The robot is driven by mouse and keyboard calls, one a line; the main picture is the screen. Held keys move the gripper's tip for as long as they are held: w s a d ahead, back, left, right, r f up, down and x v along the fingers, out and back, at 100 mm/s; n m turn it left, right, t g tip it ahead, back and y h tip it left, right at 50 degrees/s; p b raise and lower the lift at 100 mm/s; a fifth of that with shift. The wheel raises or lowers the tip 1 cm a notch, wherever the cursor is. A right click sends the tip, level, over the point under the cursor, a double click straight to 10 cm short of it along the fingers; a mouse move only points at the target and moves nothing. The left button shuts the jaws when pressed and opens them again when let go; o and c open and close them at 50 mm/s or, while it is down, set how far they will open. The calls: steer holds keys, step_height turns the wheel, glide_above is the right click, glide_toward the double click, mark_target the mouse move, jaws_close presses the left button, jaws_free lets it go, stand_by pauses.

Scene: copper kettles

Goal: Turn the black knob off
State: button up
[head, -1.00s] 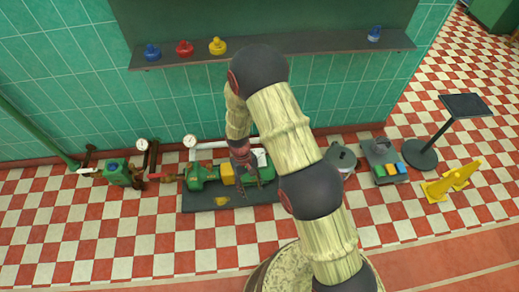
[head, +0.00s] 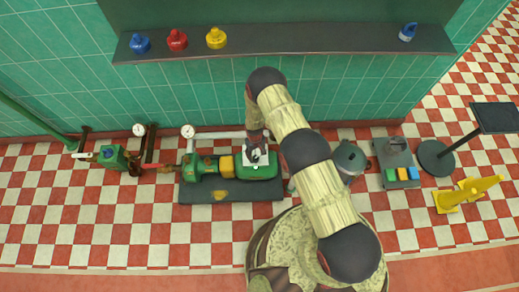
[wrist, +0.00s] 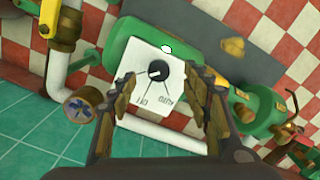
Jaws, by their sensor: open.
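The black knob (wrist: 158,70) sits on a white square plate (wrist: 146,51) on the green machine. The knob's exact pointing is hard to make out. My gripper (wrist: 160,80) is open, its two fingers on either side of the knob in the picture; I cannot tell whether they touch it. In the head view, my gripper (head: 257,148) is over the white plate (head: 249,160) and partly covers it.
The green and yellow pump (head: 205,165) stands on a dark base (head: 230,190) by the tiled wall. White pipe (head: 220,135) and gauges are behind it.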

mark_target(256, 158)
steer(key=shift+w+a+f+t, duration=0.2)
steer(key=shift+w+f+t, duration=0.1)
steer(key=shift+w, duration=0.35)
step_height(256, 158, down, 7)
steer(key=shift+f+b, duration=0.15)
steer(key=shift+b, duration=1.05)
steer(key=shift+c, duration=0.4)
steer(key=c, duration=1.1)
steer(key=shift+n, duration=0.3)
steer(key=n+b, duration=0.2)
steer(key=n, duration=0.2)
steer(key=shift+f+b, duration=0.1)
steer(key=shift+b, duration=0.3)
steer(key=shift+n+b, duration=1)
steer(key=shift+n, duration=1.2)
